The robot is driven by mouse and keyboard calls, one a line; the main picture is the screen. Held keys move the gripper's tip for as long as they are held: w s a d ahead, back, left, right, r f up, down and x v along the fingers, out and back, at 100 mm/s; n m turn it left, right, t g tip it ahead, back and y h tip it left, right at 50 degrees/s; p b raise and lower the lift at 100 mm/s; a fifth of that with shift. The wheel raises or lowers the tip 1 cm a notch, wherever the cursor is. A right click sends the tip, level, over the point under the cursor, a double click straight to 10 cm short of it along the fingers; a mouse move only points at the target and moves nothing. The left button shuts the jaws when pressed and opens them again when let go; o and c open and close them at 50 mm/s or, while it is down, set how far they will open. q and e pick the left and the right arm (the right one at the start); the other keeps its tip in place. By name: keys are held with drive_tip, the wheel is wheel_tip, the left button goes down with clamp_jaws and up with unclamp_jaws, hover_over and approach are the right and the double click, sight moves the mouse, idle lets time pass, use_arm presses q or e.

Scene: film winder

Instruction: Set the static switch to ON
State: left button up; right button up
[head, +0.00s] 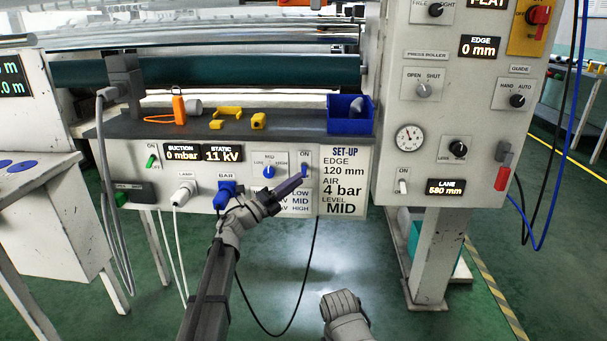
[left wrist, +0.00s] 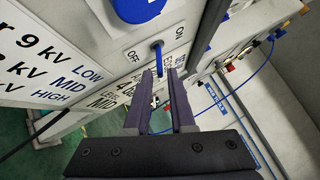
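The static switch is a small blue toggle (head: 304,168) under an ON label, right of the blue level knob (head: 268,171). In the left wrist view the blue toggle (left wrist: 158,52) stands between the OFF and ON labels; I cannot tell surely which way it leans. My left gripper (head: 302,181) is just below and in front of it, hiding the panel there. In the left wrist view its dark fingers (left wrist: 160,75) are a little apart, one on each side of the toggle's tip. Contact is unclear. The STATIC display (head: 223,153) reads 11 kV. My right gripper (head: 343,304) is low at bottom centre.
A blue plug (head: 226,193) under BAR and a white lamp plug (head: 184,193) stick out left of my left gripper. The shelf above holds a blue bin (head: 345,116) and yellow parts (head: 226,112). A grey control cabinet (head: 437,120) stands to the right.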

sight(304, 172)
use_arm(q)
drive_tip(key=x, duration=0.3)
drive_tip(key=shift+w+d+r+p, duration=0.1)
drive_tip(key=shift+w+d+p, duration=0.2)
drive_tip(key=shift+p, duration=0.1)
clamp_jaws()
